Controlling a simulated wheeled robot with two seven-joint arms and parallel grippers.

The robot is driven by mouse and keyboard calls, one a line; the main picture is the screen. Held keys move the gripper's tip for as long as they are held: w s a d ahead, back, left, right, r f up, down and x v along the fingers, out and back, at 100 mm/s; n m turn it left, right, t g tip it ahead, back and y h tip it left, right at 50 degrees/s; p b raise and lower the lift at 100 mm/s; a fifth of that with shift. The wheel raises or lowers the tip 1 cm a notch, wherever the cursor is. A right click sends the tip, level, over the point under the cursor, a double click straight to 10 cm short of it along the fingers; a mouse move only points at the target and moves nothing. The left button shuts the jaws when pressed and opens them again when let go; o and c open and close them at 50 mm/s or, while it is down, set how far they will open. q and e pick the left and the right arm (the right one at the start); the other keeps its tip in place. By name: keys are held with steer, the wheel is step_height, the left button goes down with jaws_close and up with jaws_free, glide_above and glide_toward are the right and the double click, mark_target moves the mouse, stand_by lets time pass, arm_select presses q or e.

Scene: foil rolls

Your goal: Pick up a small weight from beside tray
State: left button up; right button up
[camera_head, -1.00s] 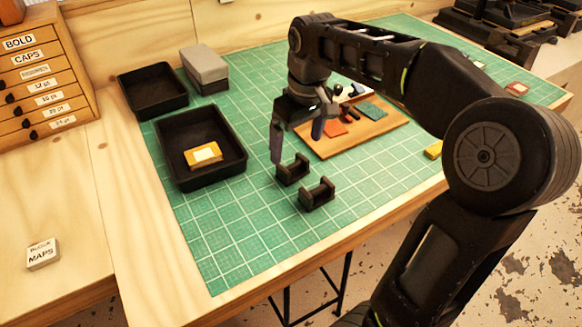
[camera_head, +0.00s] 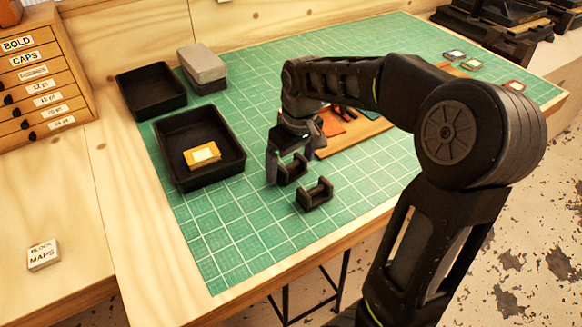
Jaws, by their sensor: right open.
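Two small dark weights with raised ends sit on the green cutting mat (camera_head: 245,235), right of the near black tray (camera_head: 165,170). The farther weight (camera_head: 291,169) is partly covered by my right gripper (camera_head: 290,170). The nearer weight (camera_head: 315,194) stands clear, a little toward the front. My right gripper is open and low, with its fingers on either side of the farther weight; I cannot tell if they touch it. The near tray holds a yellow block with a white label (camera_head: 203,154). My left gripper is not in view.
A second black tray (camera_head: 151,91) and a grey block (camera_head: 203,65) stand behind. A wooden board (camera_head: 365,135) with coloured pieces lies right of my gripper, partly behind my right arm. The mat's front part is clear.

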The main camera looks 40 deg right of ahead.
steer(key=shift+f, duration=0.15)
steer(key=shift+c, duration=0.3)
jaws_close()
stand_by(1.1)
